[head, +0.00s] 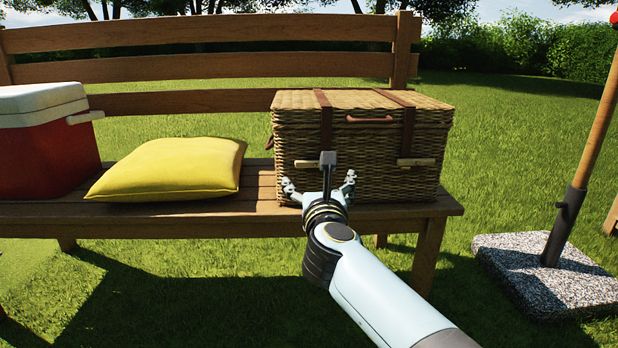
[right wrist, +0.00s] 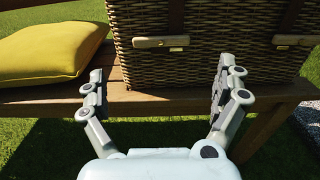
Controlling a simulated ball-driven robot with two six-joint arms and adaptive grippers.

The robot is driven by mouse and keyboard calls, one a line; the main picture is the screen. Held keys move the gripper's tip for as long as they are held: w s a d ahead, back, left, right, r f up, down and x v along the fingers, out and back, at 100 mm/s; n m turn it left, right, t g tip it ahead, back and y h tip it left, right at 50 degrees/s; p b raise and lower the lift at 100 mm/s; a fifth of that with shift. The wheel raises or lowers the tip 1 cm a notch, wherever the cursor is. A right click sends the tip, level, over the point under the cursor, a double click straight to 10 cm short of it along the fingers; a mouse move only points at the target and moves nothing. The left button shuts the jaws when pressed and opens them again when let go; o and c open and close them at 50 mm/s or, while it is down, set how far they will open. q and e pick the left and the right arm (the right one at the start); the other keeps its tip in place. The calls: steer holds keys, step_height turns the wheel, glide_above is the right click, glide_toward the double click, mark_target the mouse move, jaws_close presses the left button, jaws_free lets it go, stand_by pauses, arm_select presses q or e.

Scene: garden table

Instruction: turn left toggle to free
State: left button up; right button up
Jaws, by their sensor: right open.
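A wicker hamper (head: 366,171) with two brown leather straps stands on the bench. Its left toggle (head: 306,164) is a wooden peg lying across the left strap; its middle is partly hidden by my right wrist in the head view. It shows whole in the right wrist view (right wrist: 160,42), horizontal. The right toggle (head: 416,162) lies horizontally across the right strap. My right gripper (head: 319,184) is open and empty in front of the hamper, just below the left toggle. Its fingers (right wrist: 164,84) are spread wide and apart from the toggle. My left gripper is out of view.
A yellow cushion (head: 171,169) lies on the wooden bench (head: 226,207) left of the hamper. A red and white cooler (head: 46,140) stands at the far left. A pole in a speckled base (head: 545,275) stands at the right. Grass before the bench is open.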

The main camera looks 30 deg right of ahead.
mark_target(315, 163)
steer(key=b+x, duration=0.2)
steer(key=x, duration=0.6)
steer(key=shift+w+d, duration=0.25)
steer(key=shift+w, duration=0.05)
steer(key=shift+w+d+b, duration=0.2)
steer(key=shift+w+b, duration=0.1)
steer(key=shift+w, duration=0.05)
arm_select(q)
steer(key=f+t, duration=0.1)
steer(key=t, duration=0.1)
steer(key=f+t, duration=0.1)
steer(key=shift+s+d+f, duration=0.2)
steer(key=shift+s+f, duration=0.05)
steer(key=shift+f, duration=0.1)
arm_select(e)
steer(key=c, duration=1)
steer(key=shift+r, duration=0.1)
